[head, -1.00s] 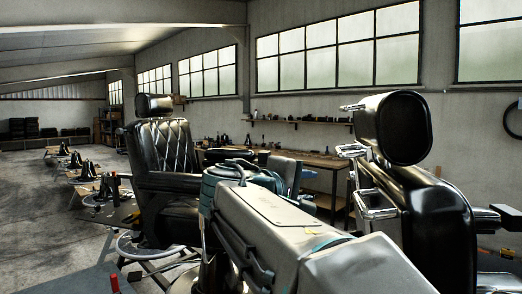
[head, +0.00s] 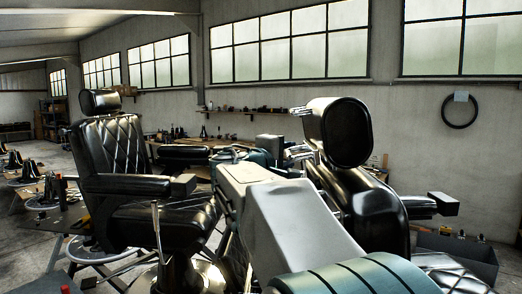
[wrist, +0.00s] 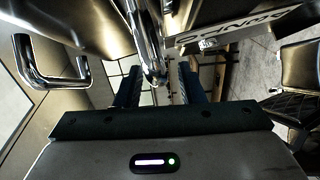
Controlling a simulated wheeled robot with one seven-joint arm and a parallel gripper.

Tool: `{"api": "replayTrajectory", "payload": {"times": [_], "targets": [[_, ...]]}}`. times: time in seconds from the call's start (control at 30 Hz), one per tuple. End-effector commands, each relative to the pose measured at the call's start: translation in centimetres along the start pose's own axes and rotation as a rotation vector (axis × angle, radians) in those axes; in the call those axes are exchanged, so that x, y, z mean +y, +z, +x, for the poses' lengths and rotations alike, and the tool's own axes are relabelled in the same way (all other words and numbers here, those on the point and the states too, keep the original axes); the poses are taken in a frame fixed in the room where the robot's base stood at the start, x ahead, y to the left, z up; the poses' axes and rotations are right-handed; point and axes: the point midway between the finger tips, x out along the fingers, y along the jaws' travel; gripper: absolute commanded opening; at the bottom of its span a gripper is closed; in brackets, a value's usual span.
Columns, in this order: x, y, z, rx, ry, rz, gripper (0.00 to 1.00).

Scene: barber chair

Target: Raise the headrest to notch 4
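The near barber chair is at the right of the head view. Its black headrest (head: 348,132) stands above the black backrest (head: 372,212), with chrome fittings at its left side. In the wrist view, a chrome bar with a rounded end (wrist: 152,68) comes down between the two dark fingers of my gripper (wrist: 158,85). The fingers are apart, and I cannot tell whether either touches the bar. A bent chrome handle (wrist: 55,75) shows at the left of the wrist view. In the head view my gripper is hidden behind my arm and the chair. No notch marks are readable.
A second black barber chair (head: 125,150) stands at the left, with a tall lever (head: 157,230) before it. A workbench and shelf (head: 250,111) line the back wall. A grey bin (head: 455,255) sits at the right.

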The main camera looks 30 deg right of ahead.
Motion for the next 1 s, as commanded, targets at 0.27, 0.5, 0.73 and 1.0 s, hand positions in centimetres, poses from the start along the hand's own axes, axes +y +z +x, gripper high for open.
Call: {"api": "replayTrajectory", "payload": {"times": [0.27,0.5,0.73,1.0], "targets": [[0.0,0.0,1.1,0.000,0.000,0.001,0.35],[0.0,0.0,1.1,0.001,0.000,0.001,0.13],[0.1,0.0,1.0,0.001,0.000,0.001,0.00],[4.3,-0.5,0.7,-0.003,0.006,0.004,0.00]]}}
